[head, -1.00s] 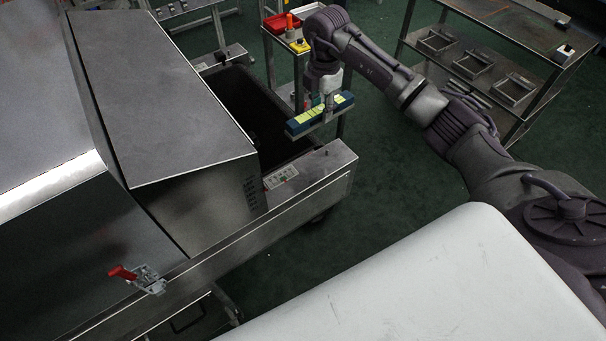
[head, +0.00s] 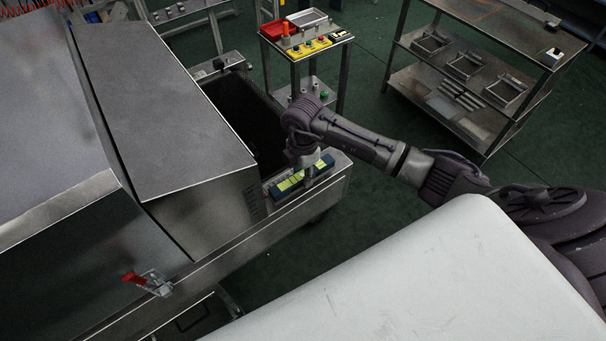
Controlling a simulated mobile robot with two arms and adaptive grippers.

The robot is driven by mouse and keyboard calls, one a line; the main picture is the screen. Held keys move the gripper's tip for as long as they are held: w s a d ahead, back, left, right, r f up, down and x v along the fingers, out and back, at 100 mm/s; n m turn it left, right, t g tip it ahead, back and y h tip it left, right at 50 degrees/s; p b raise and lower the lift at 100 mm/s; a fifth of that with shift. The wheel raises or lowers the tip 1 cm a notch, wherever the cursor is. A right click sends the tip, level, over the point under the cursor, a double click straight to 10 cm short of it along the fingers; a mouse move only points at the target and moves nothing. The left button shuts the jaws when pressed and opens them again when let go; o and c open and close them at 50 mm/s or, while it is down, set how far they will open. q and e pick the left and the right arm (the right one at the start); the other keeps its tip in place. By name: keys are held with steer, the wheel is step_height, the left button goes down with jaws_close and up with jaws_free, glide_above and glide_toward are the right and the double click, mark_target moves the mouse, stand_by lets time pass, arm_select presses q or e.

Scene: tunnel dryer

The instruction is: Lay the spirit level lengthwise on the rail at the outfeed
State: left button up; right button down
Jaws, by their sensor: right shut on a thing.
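The spirit level (head: 287,186), a blue bar with yellow-green faces, is in my right gripper (head: 305,174). The gripper is shut on it from above, near its right part. The level lies lengthwise along the near rail (head: 318,195) at the outfeed of the steel dryer, at or just above the rail's top. I cannot tell whether it touches. The gripper and wrist hide part of the level. My left gripper is not in view.
The dryer's sloped steel hood (head: 155,110) stands left of the level, with the dark belt (head: 240,110) behind it. A shelf rack (head: 470,70) is at the right. A white surface (head: 420,285) fills the front.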

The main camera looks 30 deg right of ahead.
mark_target(303, 174)
steer(key=shift+w+f, duration=0.1)
steer(key=shift+f, duration=0.65)
steer(key=shift+f, duration=0.2)
steer(key=c, duration=0.8)
jaws_free()
steer(key=shift+r, duration=0.1)
step_height(303, 174, up, 12)
steer(key=b, duration=0.1)
